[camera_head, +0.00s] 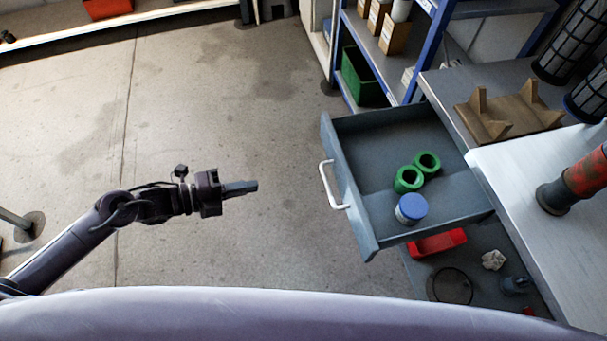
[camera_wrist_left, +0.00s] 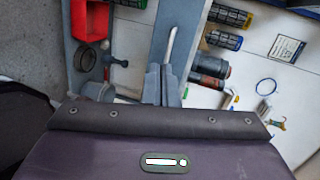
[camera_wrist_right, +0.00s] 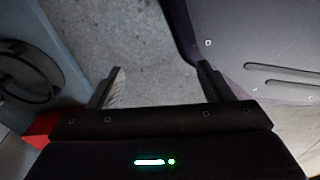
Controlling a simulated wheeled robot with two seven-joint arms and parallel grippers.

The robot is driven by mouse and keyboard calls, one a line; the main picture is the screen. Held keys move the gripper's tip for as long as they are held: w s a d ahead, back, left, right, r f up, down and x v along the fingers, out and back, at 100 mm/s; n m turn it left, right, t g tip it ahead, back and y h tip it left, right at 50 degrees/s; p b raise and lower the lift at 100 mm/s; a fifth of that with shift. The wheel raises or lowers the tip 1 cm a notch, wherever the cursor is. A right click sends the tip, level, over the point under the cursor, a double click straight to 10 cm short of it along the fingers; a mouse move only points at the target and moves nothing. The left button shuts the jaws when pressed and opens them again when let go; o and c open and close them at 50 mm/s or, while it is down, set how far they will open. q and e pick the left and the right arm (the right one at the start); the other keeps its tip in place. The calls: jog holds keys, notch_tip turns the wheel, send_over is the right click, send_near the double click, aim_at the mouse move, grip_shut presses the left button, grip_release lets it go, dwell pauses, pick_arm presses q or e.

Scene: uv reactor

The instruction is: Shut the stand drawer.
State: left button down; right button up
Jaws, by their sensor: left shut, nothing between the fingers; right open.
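The stand drawer (camera_head: 385,130) is a grey-blue box, pulled well out from under the worktop on the right of the head view. Its front panel (camera_head: 358,225) faces left and bears a white handle (camera_head: 330,186). The drawer holds two green rings (camera_head: 409,179) and a blue-lidded jar (camera_head: 411,209). My left gripper (camera_head: 250,187) is shut and empty, left of the handle with a clear gap, fingers pointing at the front. In the left wrist view, the handle (camera_wrist_left: 172,45) shows beyond the closed fingers (camera_wrist_left: 162,85). My right gripper (camera_wrist_right: 160,82) is open and empty, seen only in its wrist view.
A wooden cradle (camera_head: 510,112) and dark cylinders (camera_head: 568,45) stand on the worktop. A blue-framed shelf (camera_head: 413,60) with a green bin (camera_head: 360,76) is behind the drawer. A red tray (camera_head: 437,243) lies below the drawer. The floor on the left is free.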

pick_arm(q)
jog(key=w+d+f+m+g+h, duration=0.1)
jog(key=w+d+m, duration=0.1)
jog(key=d, duration=1.2)
jog(key=shift+w+d+p, duration=0.2)
jog(key=shift+w+p, duration=0.1)
jog(key=shift+w, duration=0.2)
pick_arm(e)
jog(key=shift+s+f, duration=0.25)
jog(key=shift+f, duration=0.25)
pick_arm(q)
jog(key=shift+f, duration=0.1)
pick_arm(e)
jog(key=shift+w, duration=0.1)
